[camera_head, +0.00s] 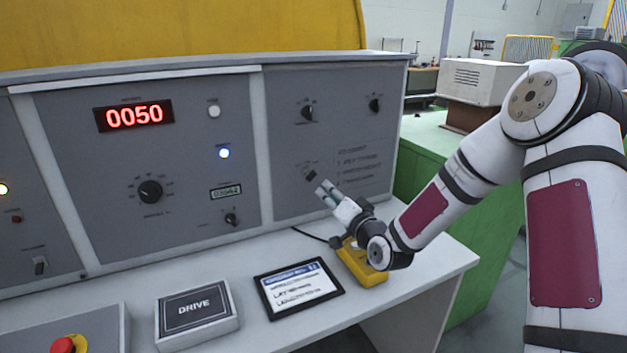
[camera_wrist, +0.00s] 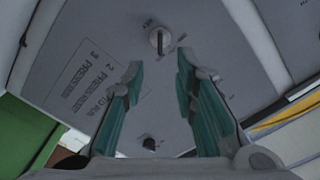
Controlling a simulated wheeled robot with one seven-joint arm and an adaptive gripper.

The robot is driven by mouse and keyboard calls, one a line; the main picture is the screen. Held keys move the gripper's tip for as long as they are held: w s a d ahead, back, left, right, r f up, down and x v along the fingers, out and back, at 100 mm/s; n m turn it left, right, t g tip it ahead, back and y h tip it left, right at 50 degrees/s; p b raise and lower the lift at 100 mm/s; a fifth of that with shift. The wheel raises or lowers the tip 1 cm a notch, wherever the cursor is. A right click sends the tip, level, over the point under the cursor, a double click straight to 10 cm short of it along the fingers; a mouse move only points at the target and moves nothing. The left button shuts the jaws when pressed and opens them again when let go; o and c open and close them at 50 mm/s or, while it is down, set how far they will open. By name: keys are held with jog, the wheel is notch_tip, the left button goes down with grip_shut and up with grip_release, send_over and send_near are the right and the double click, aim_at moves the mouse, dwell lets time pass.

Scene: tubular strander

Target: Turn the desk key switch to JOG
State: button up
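The desk key switch (camera_wrist: 160,40) looks like a small round silver disc with a slot or key across it. It sits on the grey right-hand panel, with tiny labels around it that I cannot read. In the head view the switch (camera_head: 310,173) is just beyond my fingertips. My gripper (camera_head: 323,190) points at it from the lower right. In the wrist view my gripper (camera_wrist: 160,72) is open, its two teal fingers apart with bare panel between them. The switch lies ahead of the fingertips, and no contact shows.
A black knob (camera_wrist: 149,144) shows between the fingers' bases. Printed instructions (camera_head: 365,170) are beside the switch. On the desk are a framed card (camera_head: 298,287), a DRIVE box (camera_head: 196,312), a yellow item (camera_head: 358,262) under my wrist and a red button (camera_head: 66,344).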

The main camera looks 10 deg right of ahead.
aim_at(313, 178)
jog(key=x, duration=1)
jog(key=shift+w+a, duration=0.1)
jog(key=shift+w, duration=0.2)
jog(key=shift+c, duration=0.3)
grip_shut()
